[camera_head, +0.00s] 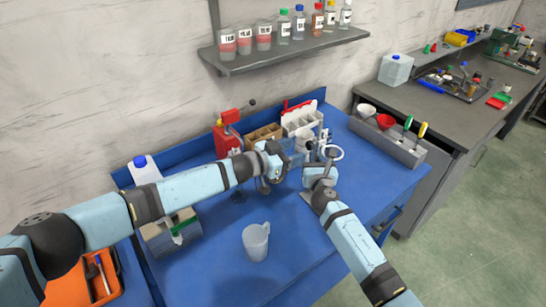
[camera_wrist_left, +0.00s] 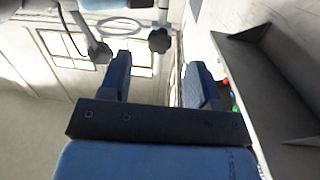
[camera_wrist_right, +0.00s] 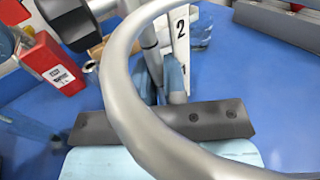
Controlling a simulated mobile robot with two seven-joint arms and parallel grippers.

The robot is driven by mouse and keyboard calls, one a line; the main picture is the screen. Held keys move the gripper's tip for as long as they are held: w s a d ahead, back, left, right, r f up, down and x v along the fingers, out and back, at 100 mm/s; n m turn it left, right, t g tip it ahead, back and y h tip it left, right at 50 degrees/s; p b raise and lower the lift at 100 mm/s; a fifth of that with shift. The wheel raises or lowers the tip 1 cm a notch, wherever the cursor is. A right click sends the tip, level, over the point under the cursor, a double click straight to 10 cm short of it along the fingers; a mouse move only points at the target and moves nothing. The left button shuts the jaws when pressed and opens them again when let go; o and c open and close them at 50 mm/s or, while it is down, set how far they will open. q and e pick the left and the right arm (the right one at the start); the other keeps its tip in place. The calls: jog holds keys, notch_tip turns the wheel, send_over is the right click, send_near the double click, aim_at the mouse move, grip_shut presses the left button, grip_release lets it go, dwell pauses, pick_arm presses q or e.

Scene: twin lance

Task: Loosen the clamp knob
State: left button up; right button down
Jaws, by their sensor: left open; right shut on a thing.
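A black lobed clamp knob (camera_wrist_left: 159,40) shows in the left wrist view, just beyond and between the fingertips of my left gripper (camera_wrist_left: 157,72). My left gripper is open and seems not to touch the knob. A pale metal ring (camera_head: 334,152) stands out from the stand at the back of the blue table; it looms large in the right wrist view (camera_wrist_right: 122,85). My right gripper (camera_wrist_right: 165,78) is shut on a thin metal part behind the ring, which looks like its stem. The ring partly hides this grip. In the head view my wrists largely hide the clamp.
A red device (camera_head: 228,135), a wooden rack (camera_head: 263,134) and a white bottle (camera_head: 145,169) stand along the table's back. A grey tool holder (camera_head: 388,140) is at right.

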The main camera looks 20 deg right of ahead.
pick_arm(q)
jog(key=v, duration=0.7)
jog(key=shift+a, duration=0.2)
pick_arm(e)
jog(key=c, duration=1.1)
grip_release()
jog(key=shift+s, duration=0.1)
